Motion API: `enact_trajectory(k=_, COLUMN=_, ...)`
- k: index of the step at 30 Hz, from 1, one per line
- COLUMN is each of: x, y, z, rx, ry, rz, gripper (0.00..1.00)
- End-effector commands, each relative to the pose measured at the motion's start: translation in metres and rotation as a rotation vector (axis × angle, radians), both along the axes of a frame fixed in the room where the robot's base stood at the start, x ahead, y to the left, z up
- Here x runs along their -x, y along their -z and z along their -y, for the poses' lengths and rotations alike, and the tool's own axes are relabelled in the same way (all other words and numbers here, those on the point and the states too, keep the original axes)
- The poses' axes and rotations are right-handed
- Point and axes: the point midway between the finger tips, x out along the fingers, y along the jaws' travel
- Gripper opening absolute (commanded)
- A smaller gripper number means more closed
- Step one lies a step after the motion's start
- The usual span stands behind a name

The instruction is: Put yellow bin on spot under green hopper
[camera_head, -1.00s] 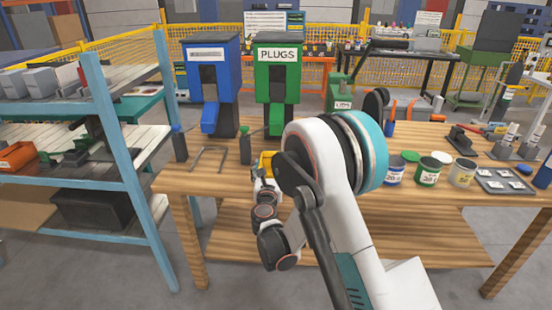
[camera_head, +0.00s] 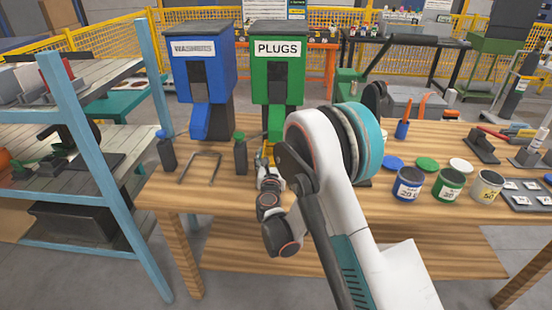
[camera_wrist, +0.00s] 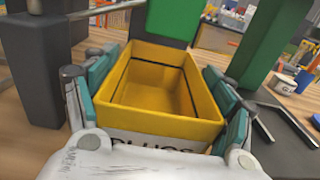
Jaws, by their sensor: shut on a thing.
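A yellow bin (camera_wrist: 160,85) is empty and sits between the teal-padded fingers of my gripper (camera_wrist: 160,100) in the wrist view. The fingers are shut on its two sides, and part of a PLUGS label shows on its near face. In the head view only a sliver of the bin (camera_head: 262,160) shows; my gripper (camera_head: 268,172) and arm hide the rest. The green hopper (camera_head: 278,85), labelled PLUGS, stands at the back of the table just beyond the bin. My arm hides the spot under it. I cannot tell whether the bin touches the table.
A blue hopper (camera_head: 200,80) stands left of the green one, with a U-shaped frame (camera_head: 200,168) before it. Labelled cans (camera_head: 448,184) are at the right. A blue shelf (camera_head: 110,170) borders the left. A dark frame (camera_wrist: 290,128) lies right of the bin.

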Motion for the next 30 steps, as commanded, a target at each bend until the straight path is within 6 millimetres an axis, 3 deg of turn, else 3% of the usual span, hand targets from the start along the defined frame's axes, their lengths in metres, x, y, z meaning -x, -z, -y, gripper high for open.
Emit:
enact_trajectory(k=3, x=0.0048, y=0.0181, z=-0.0013, rx=0.0, ry=-0.002, rz=0.0, gripper=0.46)
enact_trajectory(k=14, x=0.0054, y=0.0201, z=-0.0012, rx=0.0, ry=-0.002, rz=0.0, gripper=0.46)
enact_trajectory(k=15, x=0.0054, y=0.0203, z=-0.0012, rx=0.0, ry=-0.002, rz=0.0, gripper=0.81)
enact_trajectory(k=17, x=0.0054, y=0.0201, z=-0.0012, rx=0.0, ry=-0.002, rz=0.0, gripper=0.94)
enact_trajectory(k=30, x=0.0054, y=0.0197, z=-0.0012, rx=0.0, ry=-0.002, rz=0.0, gripper=0.96)
